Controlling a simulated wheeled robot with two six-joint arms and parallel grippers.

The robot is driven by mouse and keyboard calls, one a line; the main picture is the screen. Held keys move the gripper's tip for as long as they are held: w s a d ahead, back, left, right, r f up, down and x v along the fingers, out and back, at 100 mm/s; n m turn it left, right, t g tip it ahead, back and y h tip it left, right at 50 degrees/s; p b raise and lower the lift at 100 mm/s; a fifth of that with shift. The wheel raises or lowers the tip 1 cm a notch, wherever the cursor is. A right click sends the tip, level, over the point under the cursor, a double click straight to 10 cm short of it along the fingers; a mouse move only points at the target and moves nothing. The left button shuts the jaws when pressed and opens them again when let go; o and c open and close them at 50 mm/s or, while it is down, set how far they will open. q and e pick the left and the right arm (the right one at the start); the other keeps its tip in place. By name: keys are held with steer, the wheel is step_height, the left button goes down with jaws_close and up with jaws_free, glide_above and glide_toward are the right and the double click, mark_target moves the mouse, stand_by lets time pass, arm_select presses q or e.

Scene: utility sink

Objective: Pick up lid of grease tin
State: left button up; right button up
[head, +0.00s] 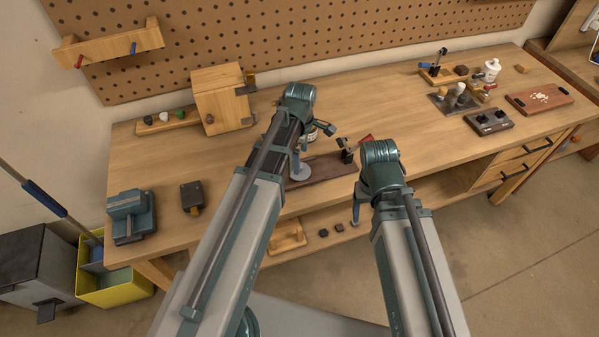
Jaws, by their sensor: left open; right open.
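A small round tin (311,136), likely the grease tin, stands on the bench in the middle of the head view. It is mostly hidden behind my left arm, and I cannot make out its lid. My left gripper (326,129) is open, just above and beside the tin; I cannot tell whether it touches it. My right gripper (356,213) is open and empty, low at the bench's front edge, and partly hidden by its own wrist.
A dark board (325,168) with a pale round disc (299,172) lies in front of the tin. A wooden cabinet (221,99) stands at the back left, a blue vise (128,214) at the front left. The bench (410,130) is clear to the right of centre.

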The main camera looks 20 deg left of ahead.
arm_select(q)
steer(key=shift+w+a+f+b, duration=0.1)
steer(key=shift+a+f+b, duration=0.15)
steer(key=shift+f+b, duration=1.1)
steer(key=shift+a+f+b, duration=0.2)
steer(key=shift+f+b, duration=1.05)
steer(key=shift+f, duration=0.05)
steer(key=shift+r, duration=0.1)
steer(key=c, duration=1)
steer(key=shift+r, duration=0.1)
